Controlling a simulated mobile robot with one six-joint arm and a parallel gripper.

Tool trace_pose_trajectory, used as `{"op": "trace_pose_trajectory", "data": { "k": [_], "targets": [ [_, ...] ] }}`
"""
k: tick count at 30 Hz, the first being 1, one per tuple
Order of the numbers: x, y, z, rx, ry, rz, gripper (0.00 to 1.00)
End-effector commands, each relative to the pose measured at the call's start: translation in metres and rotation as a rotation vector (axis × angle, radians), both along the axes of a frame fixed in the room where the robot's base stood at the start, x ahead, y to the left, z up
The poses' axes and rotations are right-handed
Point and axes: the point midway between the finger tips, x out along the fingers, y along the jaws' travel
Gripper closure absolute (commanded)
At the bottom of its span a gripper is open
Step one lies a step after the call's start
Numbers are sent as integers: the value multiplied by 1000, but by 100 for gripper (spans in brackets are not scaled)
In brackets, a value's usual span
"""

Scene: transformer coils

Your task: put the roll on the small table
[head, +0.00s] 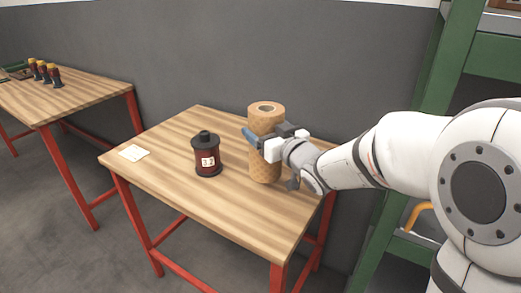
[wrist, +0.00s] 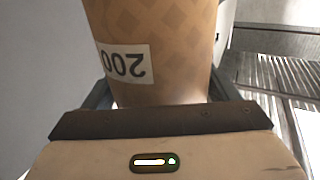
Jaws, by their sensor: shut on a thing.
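The roll (head: 265,172) is a tall, tan patterned cylinder with a hole in its top. It stands upright at the right side of the small wooden table (head: 230,204), which has red legs; I cannot tell whether its bottom touches the tabletop. My gripper (head: 262,141) is shut around the roll's upper half, coming from the right. In the wrist view the roll (wrist: 185,60) fills the space between the fingers, and a white label with "200" shows upside down on it. The far side of the roll is hidden.
A dark red and black coil (head: 206,155) stands on the table left of the roll. A white paper (head: 133,153) lies near the left corner. Another table (head: 70,98) at left holds several small coils. A green shelf rack (head: 455,65) stands at right, near my arm.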

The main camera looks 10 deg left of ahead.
Motion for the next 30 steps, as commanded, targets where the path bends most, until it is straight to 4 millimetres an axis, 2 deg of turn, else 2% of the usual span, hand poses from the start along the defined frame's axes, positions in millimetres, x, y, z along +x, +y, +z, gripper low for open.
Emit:
{"op": "trace_pose_trajectory", "data": {
  "k": [8, 15, 27, 28, 30],
  "targets": [
    [1, -2, -20, 4, -4, -3, 72],
    [2, -2, -49, 4, -3, -5, 72],
    [2, -3, -53, 5, -6, -6, 72],
    [2, -3, -54, 1, -1, -7, 17],
    [2, -3, -54, 1, -1, -7, 11]
  ]
}}
